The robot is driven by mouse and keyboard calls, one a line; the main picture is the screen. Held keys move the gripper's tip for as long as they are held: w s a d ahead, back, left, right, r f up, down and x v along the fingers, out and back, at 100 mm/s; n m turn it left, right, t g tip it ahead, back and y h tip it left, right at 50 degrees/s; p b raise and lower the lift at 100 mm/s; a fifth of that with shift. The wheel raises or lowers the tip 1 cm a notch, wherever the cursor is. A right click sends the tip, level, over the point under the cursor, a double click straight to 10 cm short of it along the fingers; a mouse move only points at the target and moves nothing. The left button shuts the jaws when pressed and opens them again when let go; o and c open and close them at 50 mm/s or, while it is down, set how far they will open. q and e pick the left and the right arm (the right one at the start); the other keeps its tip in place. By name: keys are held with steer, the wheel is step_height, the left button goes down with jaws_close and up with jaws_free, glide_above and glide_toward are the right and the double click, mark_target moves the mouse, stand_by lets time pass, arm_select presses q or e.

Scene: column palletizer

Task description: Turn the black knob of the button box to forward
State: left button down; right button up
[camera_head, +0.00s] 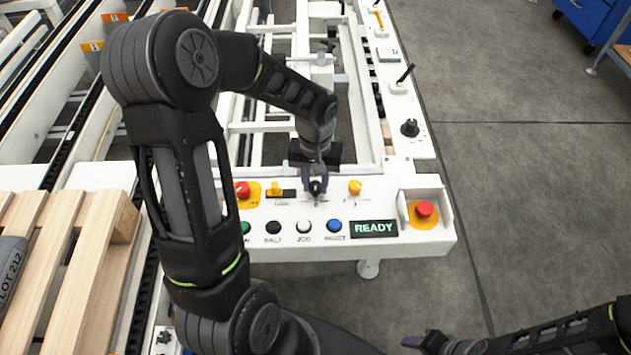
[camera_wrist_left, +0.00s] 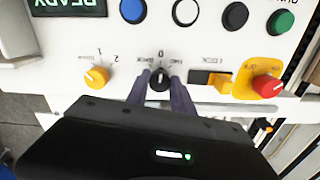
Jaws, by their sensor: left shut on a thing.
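The button box (camera_head: 280,252) is a white panel with a row of buttons and several knobs. The black knob (camera_head: 316,187) sits on it between the red switch and the small yellow knob. In the left wrist view, where the panel appears upside down, the black knob (camera_wrist_left: 160,78) is beneath a "0" mark, with lettering to either side. My left gripper (camera_head: 315,186) is shut on the knob, one finger on each side. The knob's exact pointing is hard to read. My right gripper (camera_head: 425,342) is at the bottom right, away from the box; its opening is unclear.
The red switch (camera_head: 242,189) and yellow knob (camera_head: 355,187) flank the black knob. Green, black, white and blue (camera_head: 334,226) buttons and a lit "READY" display (camera_head: 374,228) sit nearer. A red emergency button (camera_head: 424,209) is at the right. Wooden pallet slats (camera_head: 75,270) lie left.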

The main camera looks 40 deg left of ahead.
mark_target(315, 186)
arm_select(q)
steer(key=m, duration=0.4)
steer(key=shift+m, duration=2.1)
steer(key=c, duration=1.1)
jaws_free()
step_height(315, 186, up, 8)
steer(key=shift+f, duration=0.1)
